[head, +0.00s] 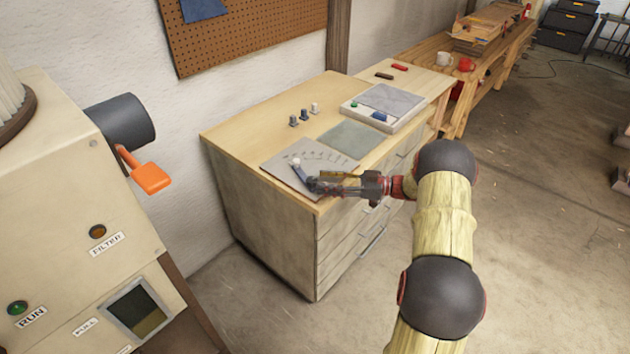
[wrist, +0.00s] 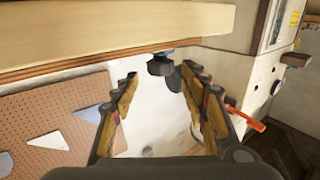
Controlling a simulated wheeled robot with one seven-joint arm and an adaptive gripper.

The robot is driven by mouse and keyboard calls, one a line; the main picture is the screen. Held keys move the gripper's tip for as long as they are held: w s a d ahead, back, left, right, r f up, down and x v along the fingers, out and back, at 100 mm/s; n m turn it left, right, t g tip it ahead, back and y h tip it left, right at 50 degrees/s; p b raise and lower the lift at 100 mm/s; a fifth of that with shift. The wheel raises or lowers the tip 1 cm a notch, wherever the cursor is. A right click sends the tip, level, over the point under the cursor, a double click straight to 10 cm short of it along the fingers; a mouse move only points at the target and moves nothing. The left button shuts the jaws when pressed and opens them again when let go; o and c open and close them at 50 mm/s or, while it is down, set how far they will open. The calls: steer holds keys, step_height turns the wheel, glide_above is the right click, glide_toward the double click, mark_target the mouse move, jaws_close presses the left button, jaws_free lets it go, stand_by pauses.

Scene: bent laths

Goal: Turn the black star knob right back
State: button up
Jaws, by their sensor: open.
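A small dark knob (wrist: 158,67) shows in the wrist view, near the tips of my fingers; its star shape is too small to make out. It sits close to the edge of a pale wooden top, with a bit of blue beside it. In the head view a grey plate (head: 277,157) with scale marks lies on the cabinet top, with a white ball (head: 296,161) on a dark lever. My gripper (head: 321,184) reaches over the plate's near corner and hides what is there. In the wrist view my gripper (wrist: 159,74) has its two fingers apart, with nothing clearly held.
The plate lies on a wooden cabinet (head: 262,128). A beige machine (head: 60,190) with an orange-handled lever (head: 151,178) stands left. Open floor lies right.

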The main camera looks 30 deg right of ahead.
steer(key=v, duration=0.7)
stand_by(0.3)
